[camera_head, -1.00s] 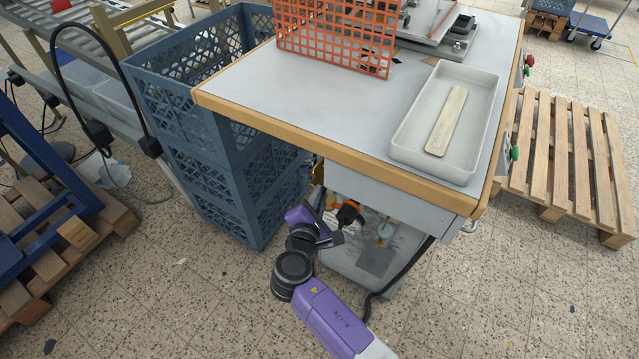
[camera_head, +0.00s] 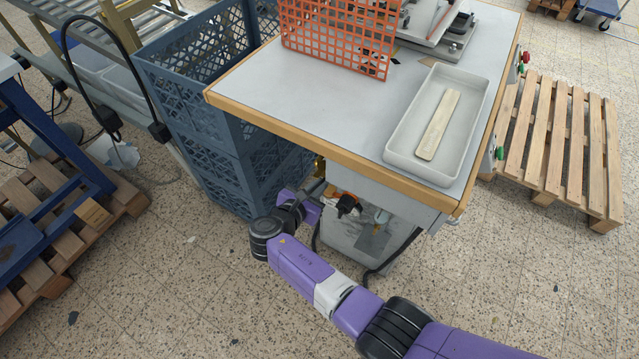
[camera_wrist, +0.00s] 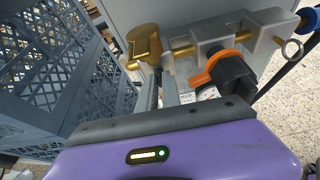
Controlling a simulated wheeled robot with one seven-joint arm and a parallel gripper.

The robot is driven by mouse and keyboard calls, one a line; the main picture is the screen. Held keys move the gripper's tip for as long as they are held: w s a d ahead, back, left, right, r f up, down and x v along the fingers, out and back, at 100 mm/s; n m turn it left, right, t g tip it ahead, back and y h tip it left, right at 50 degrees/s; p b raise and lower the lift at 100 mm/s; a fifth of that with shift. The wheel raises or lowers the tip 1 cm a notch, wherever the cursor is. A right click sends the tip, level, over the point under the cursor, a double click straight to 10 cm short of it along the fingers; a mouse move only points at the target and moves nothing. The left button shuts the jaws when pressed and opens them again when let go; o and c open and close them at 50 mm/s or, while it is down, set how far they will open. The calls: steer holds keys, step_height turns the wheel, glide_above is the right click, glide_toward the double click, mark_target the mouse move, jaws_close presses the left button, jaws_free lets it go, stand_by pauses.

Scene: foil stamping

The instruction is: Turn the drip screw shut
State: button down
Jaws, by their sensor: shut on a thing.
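In the wrist view a brass fitting (camera_wrist: 146,44), with a rounded cup and a small crosspiece, sits at the left end of a brass pipe on the grey cabinet side. I take it to hold the drip screw, whose own outline I cannot separate clearly. My gripper (camera_wrist: 160,78) reaches up to this fitting from below, its two grey fingers close together and shut on its small lower part. The exact contact is hard to see. In the head view the brass part (camera_head: 320,168) shows slightly under the table edge, and my fingers are mostly hidden there.
Right of my fingers are a black knob with an orange collar (camera_wrist: 228,72), a pressure gauge (camera_wrist: 207,92) and a grey valve block (camera_wrist: 240,35) with a ring pin. Blue crates (camera_head: 205,120) stand close on the left. The table (camera_head: 300,110) overhangs from above.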

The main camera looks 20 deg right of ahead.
steer(key=shift+d+n, duration=0.1)
steer(key=shift+n, duration=0.2)
stand_by(0.4)
steer(key=c, duration=1.8)
jaws_free()
steer(key=p+v, duration=0.1)
steer(key=v, duration=0.6)
steer(key=shift+s+a+r, duration=0.1)
steer(key=shift+a+r, duration=0.1)
steer(key=shift+a, duration=0.15)
